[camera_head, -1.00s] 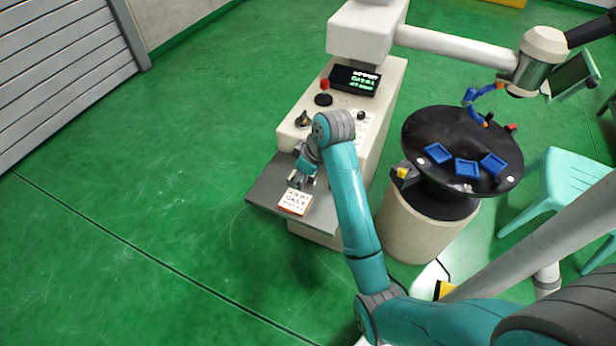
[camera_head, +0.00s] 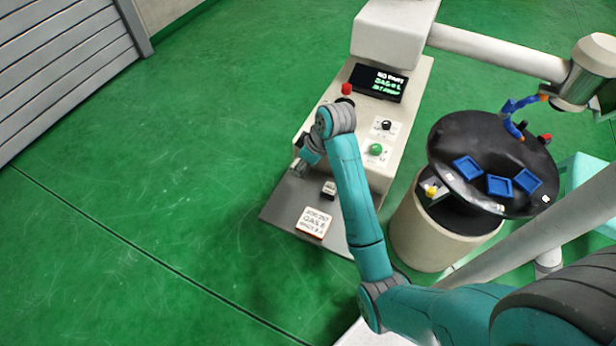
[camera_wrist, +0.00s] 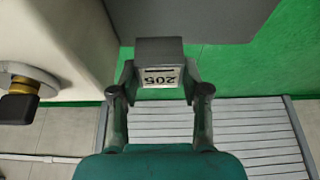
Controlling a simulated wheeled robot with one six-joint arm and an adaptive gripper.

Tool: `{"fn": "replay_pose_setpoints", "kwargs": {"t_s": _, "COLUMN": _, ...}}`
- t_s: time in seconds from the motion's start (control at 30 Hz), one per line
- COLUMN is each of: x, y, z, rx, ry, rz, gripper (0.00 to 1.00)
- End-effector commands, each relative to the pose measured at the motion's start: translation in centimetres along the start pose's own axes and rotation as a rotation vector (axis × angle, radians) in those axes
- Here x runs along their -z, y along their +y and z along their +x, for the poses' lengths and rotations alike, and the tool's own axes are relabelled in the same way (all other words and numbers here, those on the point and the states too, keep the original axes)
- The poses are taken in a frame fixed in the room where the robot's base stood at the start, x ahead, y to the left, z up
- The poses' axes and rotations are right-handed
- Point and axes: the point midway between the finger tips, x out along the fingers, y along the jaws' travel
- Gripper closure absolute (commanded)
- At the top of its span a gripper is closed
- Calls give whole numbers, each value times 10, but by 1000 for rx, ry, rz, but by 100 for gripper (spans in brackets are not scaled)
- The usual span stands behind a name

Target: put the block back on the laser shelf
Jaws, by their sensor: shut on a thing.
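My gripper (camera_wrist: 160,80) is shut on a small grey block (camera_wrist: 158,47) with a white label reading 205, held between the fingertips in the wrist view. In the head view my gripper (camera_head: 299,168) is at the far left part of the grey shelf (camera_head: 284,210), close to the machine's side; the held block is hard to make out there. The shelf also shows at the top of the wrist view (camera_wrist: 215,18). I cannot tell whether the block touches it. A small dark block with a pale face (camera_head: 328,188) stands on the shelf, right of my gripper.
A white sign with dark print (camera_head: 313,222) lies on the shelf's front part. The white machine (camera_head: 405,120) has a screen, a red knob (camera_head: 346,89) and a green button (camera_head: 375,149). A black round table (camera_head: 460,140) with blue trays stands to the right.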

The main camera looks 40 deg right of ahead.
Motion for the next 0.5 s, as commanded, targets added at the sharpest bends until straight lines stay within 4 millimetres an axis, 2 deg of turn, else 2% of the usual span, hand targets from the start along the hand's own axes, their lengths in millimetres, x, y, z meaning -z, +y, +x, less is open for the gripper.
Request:
{"fn": "replay_pose_setpoints", "kwargs": {"t_s": 0.1, "x": -7, "y": 0, "z": 16, "rx": 0, "ry": 0, "rz": 0, "gripper": 100}}
{"fn": "replay_pose_setpoints", "kwargs": {"t_s": 0.37, "x": -13, "y": 0, "z": 31, "rx": -1, "ry": 0, "rz": 0, "gripper": 100}}
{"fn": "replay_pose_setpoints", "kwargs": {"t_s": 0.5, "x": -20, "y": 0, "z": 47, "rx": 0, "ry": 0, "rz": 0, "gripper": 100}}
